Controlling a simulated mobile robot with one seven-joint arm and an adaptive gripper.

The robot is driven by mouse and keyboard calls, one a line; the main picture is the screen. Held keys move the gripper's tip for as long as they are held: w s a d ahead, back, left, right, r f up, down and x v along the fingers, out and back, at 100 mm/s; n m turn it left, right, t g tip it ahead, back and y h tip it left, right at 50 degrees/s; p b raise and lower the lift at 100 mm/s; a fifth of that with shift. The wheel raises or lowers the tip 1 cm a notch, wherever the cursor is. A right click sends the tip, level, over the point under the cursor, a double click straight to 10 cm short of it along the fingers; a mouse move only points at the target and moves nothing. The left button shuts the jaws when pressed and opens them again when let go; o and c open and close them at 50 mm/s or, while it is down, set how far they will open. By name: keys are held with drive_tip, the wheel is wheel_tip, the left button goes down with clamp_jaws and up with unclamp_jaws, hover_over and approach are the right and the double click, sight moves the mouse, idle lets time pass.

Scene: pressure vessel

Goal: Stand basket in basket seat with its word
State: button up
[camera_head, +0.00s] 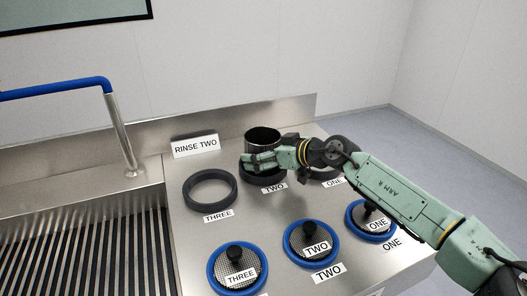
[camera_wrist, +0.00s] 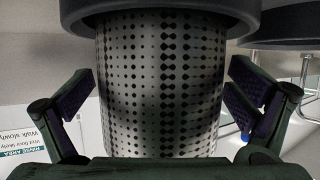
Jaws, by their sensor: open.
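A perforated metal basket (camera_head: 262,136) stands upright at the seat ring marked TWO (camera_head: 265,179), behind my gripper. In the wrist view the basket (camera_wrist: 160,85) fills the middle, its end at the dark ring (camera_wrist: 160,14); that view looks upside down. My gripper (camera_head: 258,159) is open, with one finger on each side of the basket. I see a gap beside each finger. No word on the basket shows. The THREE seat ring (camera_head: 210,190) is empty. The ONE seat ring (camera_head: 328,173) is partly hidden by my arm.
A RINSE TWO sign (camera_head: 195,146) stands at the back. Blue-rimmed mesh lids marked THREE (camera_head: 238,270), TWO (camera_head: 311,245) and ONE (camera_head: 371,221) lie along the front. A slatted sink (camera_head: 80,245) and a blue-topped pipe (camera_head: 120,130) are at left.

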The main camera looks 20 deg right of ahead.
drive_tip(key=shift+r, duration=0.1)
drive_tip(key=b+v, duration=0.3)
drive_tip(key=v, duration=0.9)
